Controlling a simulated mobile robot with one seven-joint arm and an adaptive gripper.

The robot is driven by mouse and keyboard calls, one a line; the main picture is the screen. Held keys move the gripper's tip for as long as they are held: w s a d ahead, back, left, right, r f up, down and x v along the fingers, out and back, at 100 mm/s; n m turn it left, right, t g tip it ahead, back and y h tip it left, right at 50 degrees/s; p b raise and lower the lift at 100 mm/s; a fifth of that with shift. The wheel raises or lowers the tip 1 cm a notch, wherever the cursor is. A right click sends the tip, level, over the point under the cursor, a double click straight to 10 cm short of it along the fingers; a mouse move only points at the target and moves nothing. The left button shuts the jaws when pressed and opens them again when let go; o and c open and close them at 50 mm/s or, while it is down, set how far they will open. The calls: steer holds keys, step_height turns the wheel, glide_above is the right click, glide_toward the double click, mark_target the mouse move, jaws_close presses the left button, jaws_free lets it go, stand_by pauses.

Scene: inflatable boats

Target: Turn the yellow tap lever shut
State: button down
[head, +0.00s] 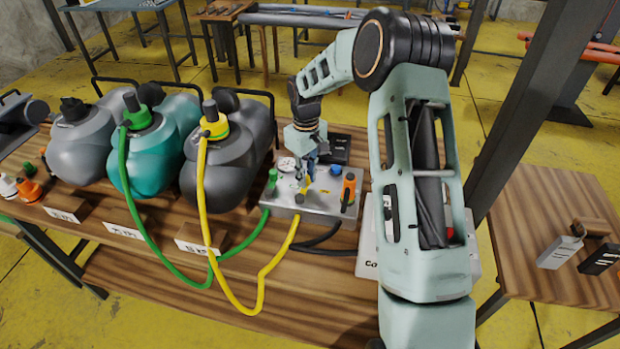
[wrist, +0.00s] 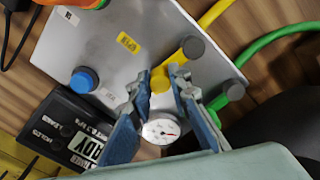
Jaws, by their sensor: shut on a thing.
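A grey metal manifold box (head: 323,206) sits on the wooden bench and fills the upper part of the wrist view (wrist: 105,45). The yellow tap lever (wrist: 160,83) is on its top, beside a grey cap (wrist: 193,47) where the yellow hose (wrist: 212,14) joins. In the head view the lever (head: 304,188) shows just under my fingers. My gripper (head: 306,176) reaches down from above. In the wrist view my fingers (wrist: 160,76) are on both sides of the lever, shut on it. Part of the lever is hidden by the fingertips.
A round gauge (wrist: 161,129), a blue knob (wrist: 84,80), a green tap (head: 272,177) and an orange tap (head: 348,190) crowd the box. Several canisters (head: 225,165) stand to its left. A black labelled box (wrist: 80,128) is close by. Hoses loop over the bench front.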

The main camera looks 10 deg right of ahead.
steer(key=shift+w+a+n, duration=0.2)
steer(key=shift+a+n, duration=0.1)
steer(key=shift+n, duration=0.4)
steer(key=c, duration=1.8)
jaws_free()
step_height(320, 180, up, 12)
